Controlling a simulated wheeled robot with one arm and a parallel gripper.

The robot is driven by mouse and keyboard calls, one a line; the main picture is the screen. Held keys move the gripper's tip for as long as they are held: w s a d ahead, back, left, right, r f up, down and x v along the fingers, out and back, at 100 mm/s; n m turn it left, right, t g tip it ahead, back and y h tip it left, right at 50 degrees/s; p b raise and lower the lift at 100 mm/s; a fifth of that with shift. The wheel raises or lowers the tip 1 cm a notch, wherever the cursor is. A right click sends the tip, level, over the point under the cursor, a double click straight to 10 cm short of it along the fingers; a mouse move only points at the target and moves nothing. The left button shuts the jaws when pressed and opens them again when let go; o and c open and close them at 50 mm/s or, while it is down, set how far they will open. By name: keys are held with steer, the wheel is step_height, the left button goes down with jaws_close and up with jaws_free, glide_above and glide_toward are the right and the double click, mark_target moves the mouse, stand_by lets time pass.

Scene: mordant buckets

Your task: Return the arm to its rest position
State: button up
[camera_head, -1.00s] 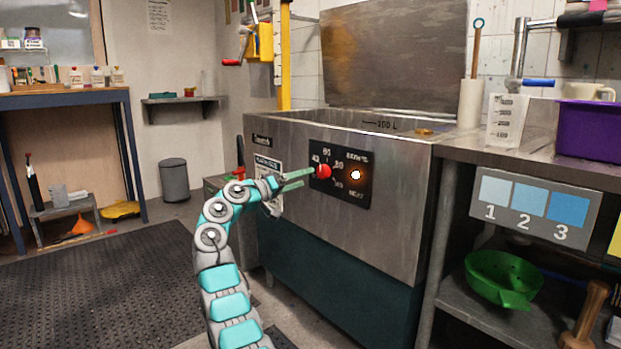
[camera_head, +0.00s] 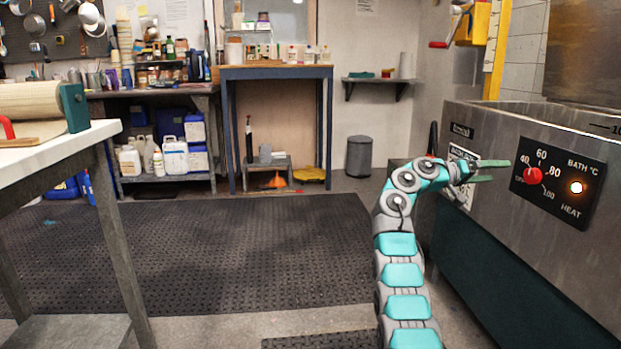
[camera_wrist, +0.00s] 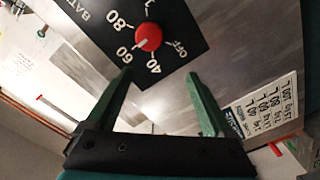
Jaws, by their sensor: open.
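My arm is stretched out toward the steel bath's front, with teal and grey links. My gripper (camera_head: 494,171) is open and empty, its two green fingers apart just left of the bath's control panel. The black panel (camera_head: 557,184) carries a red knob (camera_head: 532,176) and a lit heat lamp (camera_head: 577,187). In the wrist view, my gripper (camera_wrist: 165,88) has its fingers spread, with the red knob (camera_wrist: 149,37) beyond the tips and clear of them. The knob's white pointer mark faces roughly toward the 60 side.
The steel bath (camera_head: 480,120) stands close on the right. A white-topped table (camera_head: 60,147) is at the left. A dark rubber mat (camera_head: 200,250) covers open floor between. A blue-framed bench (camera_head: 275,73), grey bin (camera_head: 359,156) and small shelf (camera_head: 377,79) stand at the back.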

steer(key=s+a+r+n+t+y+p, duration=0.1)
steer(key=a+n+t+y+p, duration=0.1)
steer(key=a+n+y, duration=0.5)
steer(key=s+a+f+g+y+p, duration=0.1)
steer(key=s+a+f, duration=0.5)
steer(key=s, duration=1.3)
steer(key=s+a+f+g+y+p, duration=0.1)
steer(key=s+a+f+y, duration=0.5)
steer(key=s+a, duration=0.8)
steer(key=s+a+f+g+y+p, duration=0.1)
steer(key=s+a+f+g+y, duration=0.2)
steer(key=s, duration=2.1)
steer(key=a+f+y, duration=0.1)
steer(key=a+f, duration=0.2)
steer(key=a, duration=0.4)
steer(key=shift+s+a+f+g, duration=0.15)
steer(key=shift+s+f+g, duration=0.05)
steer(key=shift+f+g, duration=0.1)
